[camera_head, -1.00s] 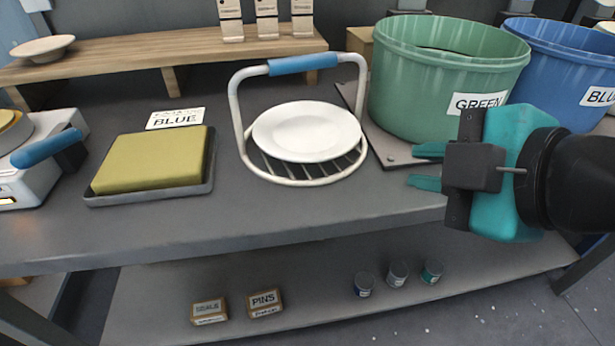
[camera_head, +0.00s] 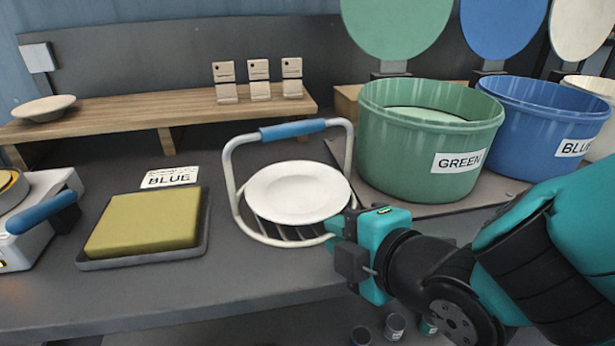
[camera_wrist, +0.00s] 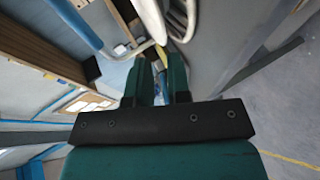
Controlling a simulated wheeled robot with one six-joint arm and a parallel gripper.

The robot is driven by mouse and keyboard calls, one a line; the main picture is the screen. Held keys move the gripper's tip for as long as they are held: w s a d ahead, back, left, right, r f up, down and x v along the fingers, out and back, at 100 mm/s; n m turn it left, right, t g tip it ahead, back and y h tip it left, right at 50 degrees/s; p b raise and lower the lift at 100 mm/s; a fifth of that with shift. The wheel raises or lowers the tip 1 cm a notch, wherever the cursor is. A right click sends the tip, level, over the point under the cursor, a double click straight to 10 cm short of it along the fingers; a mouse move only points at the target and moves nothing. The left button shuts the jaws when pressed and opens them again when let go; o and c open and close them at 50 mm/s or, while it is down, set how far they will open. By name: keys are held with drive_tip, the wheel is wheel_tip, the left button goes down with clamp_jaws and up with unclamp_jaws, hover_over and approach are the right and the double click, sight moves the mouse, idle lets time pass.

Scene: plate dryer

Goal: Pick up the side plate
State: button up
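A white side plate (camera_head: 297,192) lies in a round white wire rack (camera_head: 276,240) with a tall blue-gripped handle (camera_head: 293,129). My gripper (camera_head: 333,228) is at the front right of the rack, its fingers close to the rack rim and the plate's lower right edge. Whether they touch is unclear in the head view. In the wrist view the two green fingers (camera_wrist: 163,82) stand apart with a gap and hold nothing visible. White curved edges (camera_wrist: 168,20) show beyond the fingertips; I cannot tell plate from rack there for sure.
A green bucket (camera_head: 400,150) stands right of the rack, with a blue bucket (camera_head: 530,125) beyond it. A tray (camera_head: 100,262) with a yellow-green pad (camera_head: 148,222) lies on the left. A shallow pale dish (camera_head: 43,109) sits on the wooden shelf (camera_head: 130,118).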

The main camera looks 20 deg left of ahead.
sight(311, 221)
drive_tip(key=x, duration=1)
drive_tip(key=shift+d+f, duration=0.15)
drive_tip(key=shift+c, duration=0.3)
clamp_jaws()
